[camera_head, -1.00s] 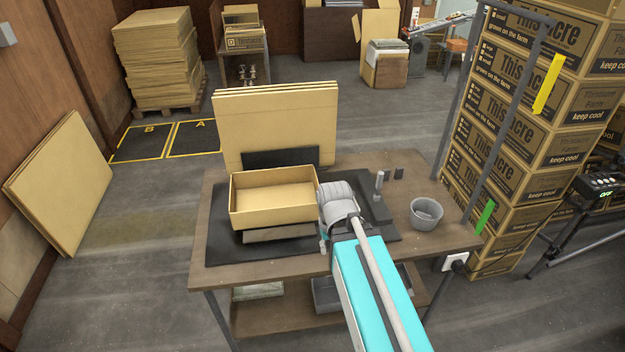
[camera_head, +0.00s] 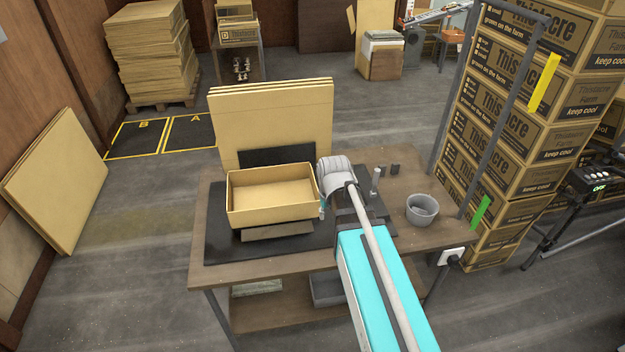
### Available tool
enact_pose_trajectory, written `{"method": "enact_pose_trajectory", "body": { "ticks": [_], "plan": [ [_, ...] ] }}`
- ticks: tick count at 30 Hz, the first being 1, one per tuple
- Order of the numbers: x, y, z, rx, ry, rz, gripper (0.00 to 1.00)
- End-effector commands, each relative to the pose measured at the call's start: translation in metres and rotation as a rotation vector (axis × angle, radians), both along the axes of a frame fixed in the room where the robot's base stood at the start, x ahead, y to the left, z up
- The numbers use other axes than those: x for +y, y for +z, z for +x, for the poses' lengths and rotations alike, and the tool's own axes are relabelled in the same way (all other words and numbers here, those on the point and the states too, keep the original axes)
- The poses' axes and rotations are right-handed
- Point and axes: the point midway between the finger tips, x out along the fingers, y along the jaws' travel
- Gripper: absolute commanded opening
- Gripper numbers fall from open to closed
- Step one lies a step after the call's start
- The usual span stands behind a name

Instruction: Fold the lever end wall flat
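An open cardboard tray (camera_head: 272,216) stands on the dark mat on the workbench, with its walls upright. Its right end wall (camera_head: 310,193) is on the side of a small grey lever (camera_head: 375,182) standing on the bench. My gripper (camera_head: 323,208) is close beside the outside of that right end wall, pointing down. My wrist hides most of the fingers, so I cannot see whether they touch the wall or how far apart they are. A dark plate (camera_head: 277,154) stands upright behind the tray, and a grey-brown flap (camera_head: 277,232) slopes down in front.
The bench (camera_head: 420,240) has a grey bowl (camera_head: 422,209) at the right. Large cardboard sheets (camera_head: 272,112) stand behind the tray. A tall stack of printed boxes (camera_head: 520,130) and a metal frame are close on the right. The mat's left part (camera_head: 216,225) is clear.

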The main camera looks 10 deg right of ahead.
Motion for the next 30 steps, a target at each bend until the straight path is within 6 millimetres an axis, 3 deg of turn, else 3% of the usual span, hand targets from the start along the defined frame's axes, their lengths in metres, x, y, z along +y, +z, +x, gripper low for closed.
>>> {"method": "enact_pose_trajectory", "body": {
  "ticks": [1, 6, 12, 16, 30],
  "plan": [
    [0.000, 0.013, 0.030, -0.032, 0.000, 0.000, 0.40],
    [0.000, 0.037, 0.100, -0.144, 0.000, 0.000, 0.40],
    [0.001, 0.055, 0.152, -0.235, 0.001, 0.000, 0.40],
    [0.001, 0.058, 0.162, -0.258, 0.001, -0.001, 0.40],
    [0.002, 0.055, 0.162, -0.260, 0.002, -0.001, 0.40]
  ]
}}
